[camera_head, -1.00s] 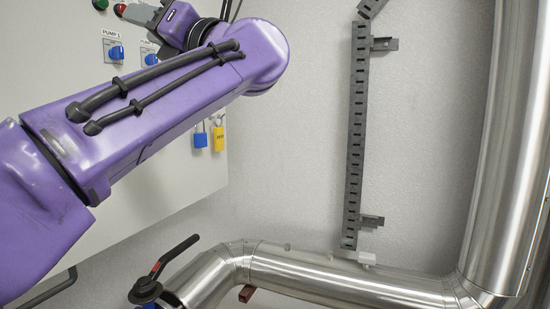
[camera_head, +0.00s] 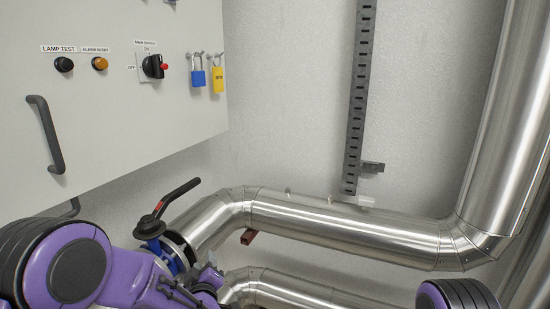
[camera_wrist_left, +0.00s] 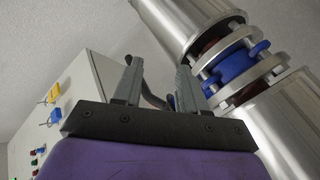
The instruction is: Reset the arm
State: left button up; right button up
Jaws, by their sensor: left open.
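My left arm, purple and black, is folded low in the lower left of the head view. Its gripper (camera_head: 210,278) shows small there, beside the lower pipe. In the left wrist view, the gripper's two grey fingers (camera_wrist_left: 157,78) stand apart with nothing between them, so it is open and empty. Part of my right arm shows at the bottom right of the head view; its gripper is out of frame.
A control cabinet (camera_head: 110,130) with switches, a handle and two padlocks stands left. A black-handled valve (camera_head: 150,228) joins the silver pipe (camera_head: 340,222) near my left arm. The wrist view shows a blue flanged valve (camera_wrist_left: 235,68).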

pick_arm(q)
jog(key=s+a+f+m+g+b, duration=0.1)
jog(key=s+a+f+g, duration=0.1)
jog(key=s+f, duration=0.4)
jog(key=s+a+f+m+g, duration=0.1)
jog(key=s+f+g, duration=0.15)
jog(key=f, duration=0.55)
jog(key=s+a+f+g+b, duration=0.1)
jog(key=s+a+f+g, duration=0.1)
jog(key=s+f, duration=0.4)
jog(key=s+a+f+m+g+b, duration=0.1)
jog(key=s+f, duration=0.6)
jog(key=s, duration=0.9)
jog(key=s+a+f+g+b, duration=0.3)
jog(key=s+a+f+g, duration=0.2)
jog(key=s, duration=0.6)
jog(key=shift+s+f+m, duration=0.25)
jog(key=shift+f+m, duration=0.15)
jog(key=shift+f, duration=0.55)
jog(key=shift+a, duration=0.1)
